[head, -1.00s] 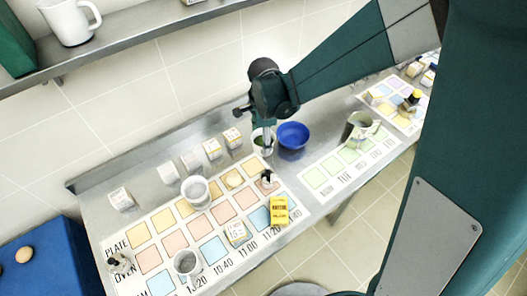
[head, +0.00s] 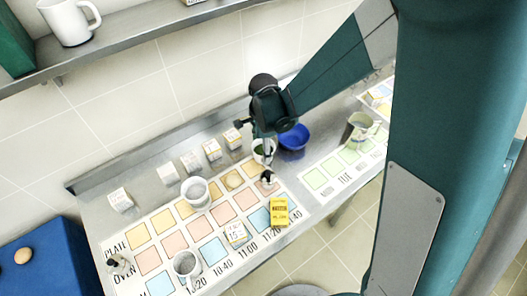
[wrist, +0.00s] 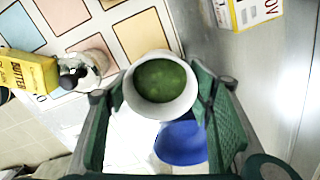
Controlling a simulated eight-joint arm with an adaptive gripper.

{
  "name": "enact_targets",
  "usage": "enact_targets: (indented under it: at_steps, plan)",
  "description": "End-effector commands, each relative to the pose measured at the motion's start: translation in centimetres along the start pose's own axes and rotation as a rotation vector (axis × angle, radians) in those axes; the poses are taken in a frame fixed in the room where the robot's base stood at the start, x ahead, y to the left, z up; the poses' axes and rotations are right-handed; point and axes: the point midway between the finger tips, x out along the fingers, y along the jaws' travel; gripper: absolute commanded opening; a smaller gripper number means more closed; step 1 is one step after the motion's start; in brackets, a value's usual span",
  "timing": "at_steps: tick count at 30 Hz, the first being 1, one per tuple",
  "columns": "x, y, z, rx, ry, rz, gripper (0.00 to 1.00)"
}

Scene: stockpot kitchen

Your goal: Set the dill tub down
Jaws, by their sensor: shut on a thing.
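The dill tub is a small white round tub with green contents (wrist: 160,82), upright between the fingers of my gripper (wrist: 165,105) in the wrist view. In the head view the tub (head: 262,152) is partly hidden under my gripper (head: 265,141), at the upper right end of the printed mat (head: 160,262). My gripper is shut on it. I cannot tell whether the tub's base touches the counter.
A blue bowl (head: 293,138) stands close on the right of the tub. A small dark-topped bottle (head: 267,180) and a yellow box (head: 279,212) stand in front. Several small boxes line the back; white tubs (head: 196,192) stand on the mat.

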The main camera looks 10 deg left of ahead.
Motion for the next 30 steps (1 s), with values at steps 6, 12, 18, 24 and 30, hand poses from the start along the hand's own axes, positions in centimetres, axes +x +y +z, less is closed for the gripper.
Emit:
enact_targets:
  at_steps: [6, 12, 18, 24, 30]
  plan:
    - [1.4, 0.0, 0.0, 0.0, 0.0, 0.0, 0.39]
    - [1.4, 0.0, 0.0, 0.0, 0.0, 0.0, 0.39]
    - [1.6, 0.0, 0.0, 0.0, 0.0, 0.0, 0.39]
    - [1.8, 0.0, 0.0, 0.0, 0.0, 0.0, 0.67]
    - [1.7, 0.0, 0.0, 0.0, 0.0, 0.0, 0.67]
